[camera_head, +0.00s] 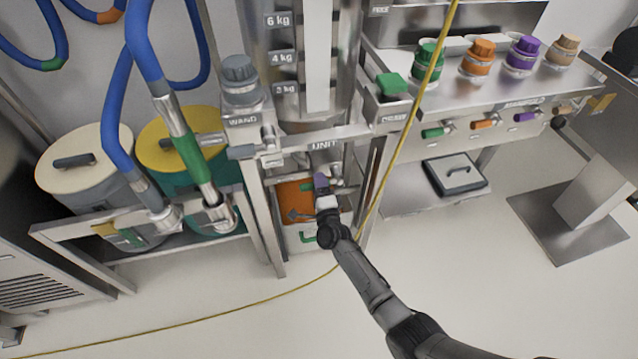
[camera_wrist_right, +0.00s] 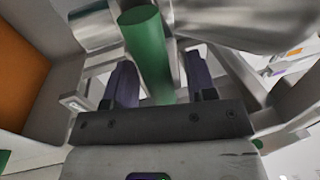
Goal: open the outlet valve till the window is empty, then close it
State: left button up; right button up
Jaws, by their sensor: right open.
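The outlet valve's green handle (camera_wrist_right: 145,45) stands between the two dark purple fingers of my right gripper (camera_wrist_right: 160,82) in the right wrist view. The fingers are apart, with a gap visible on each side of the handle. In the head view my right gripper (camera_head: 321,184) is under the UNIT frame, in front of the outlet, and hides most of the valve. The hopper's window (camera_head: 317,55) is a pale upright strip beside the 6, 4 and 2 kg labels. I cannot tell its fill level. My left gripper is not in view.
An orange bin (camera_head: 293,203) stands below the outlet. A yellow cable (camera_head: 392,160) hangs past the frame's right side and runs over the floor. Lidded drums and blue hoses (camera_head: 112,110) are left. A bench (camera_head: 500,95) with coloured caps is right.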

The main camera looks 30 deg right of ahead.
jog(key=p+v, duration=0.4)
jog(key=v, duration=0.9)
jog(key=shift+s+p, duration=0.3)
jog(key=shift+p, duration=0.05)
